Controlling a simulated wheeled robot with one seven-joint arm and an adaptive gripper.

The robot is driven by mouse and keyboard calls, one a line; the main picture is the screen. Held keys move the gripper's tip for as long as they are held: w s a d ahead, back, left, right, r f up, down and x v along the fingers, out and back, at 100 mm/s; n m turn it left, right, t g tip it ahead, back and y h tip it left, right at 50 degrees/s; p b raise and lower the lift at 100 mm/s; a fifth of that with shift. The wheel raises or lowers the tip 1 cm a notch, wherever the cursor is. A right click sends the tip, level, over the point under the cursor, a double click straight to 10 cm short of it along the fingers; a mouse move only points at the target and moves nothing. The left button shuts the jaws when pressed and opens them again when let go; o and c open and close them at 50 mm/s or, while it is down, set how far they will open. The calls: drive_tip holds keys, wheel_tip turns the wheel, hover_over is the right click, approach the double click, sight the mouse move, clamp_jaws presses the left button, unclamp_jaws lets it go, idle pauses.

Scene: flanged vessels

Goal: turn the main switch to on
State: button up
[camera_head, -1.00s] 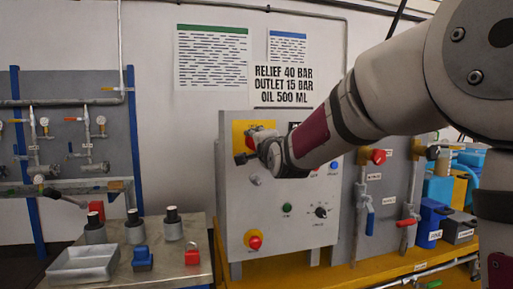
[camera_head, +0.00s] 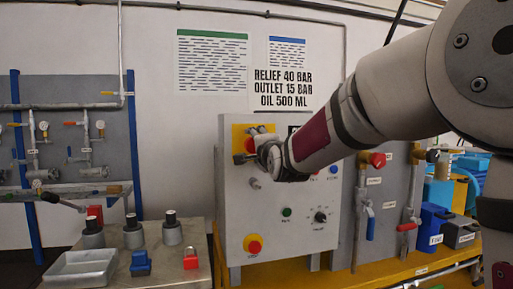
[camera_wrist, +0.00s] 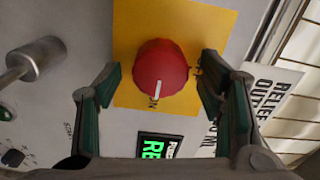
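The main switch is a red round knob (camera_wrist: 160,68) on a yellow plate (camera_wrist: 210,25) in the wrist view. Its white pointer line aims at the "ON" lettering on the plate. My gripper (camera_wrist: 162,88) is open, with one green-padded finger on each side of the knob and a visible gap to both. In the head view my gripper (camera_head: 245,158) is at the upper left of the grey control cabinet (camera_head: 255,205), in front of the yellow plate (camera_head: 239,136), and largely hides the knob. A small display (camera_wrist: 158,146) near the knob shows lit green letters.
A grey metal handle (camera_wrist: 36,60) sticks out of the panel beside the plate in the wrist view. Lower on the cabinet are a red stop button (camera_head: 254,245), a green button (camera_head: 286,212) and a black dial (camera_head: 320,217). A table with a tray (camera_head: 82,268) stands left.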

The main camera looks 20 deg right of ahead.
drive_tip(key=s, duration=1.2)
idle(0.3)
drive_tip(key=s+d+f+n+g+h, duration=0.1)
drive_tip(key=s+f+n+g, duration=0.75)
drive_tip(key=s+f, duration=0.8)
drive_tip(key=s+f+n+g, duration=0.3)
drive_tip(key=s+n+g, duration=0.1)
drive_tip(key=s, duration=0.8)
drive_tip(key=s+f+n+g, duration=0.3)
drive_tip(key=s+f+g, duration=0.15)
drive_tip(key=s, duration=0.75)
wheel_tip(320, 180, up, 20)
drive_tip(key=t+y+p, duration=0.1)
drive_tip(key=t+p, duration=0.2)
drive_tip(key=p, duration=1.4)
drive_tip(key=shift+a+n+p, duration=0.3)
drive_tip(key=shift+a+n, duration=0.05)
drive_tip(key=shift+a, duration=0.05)
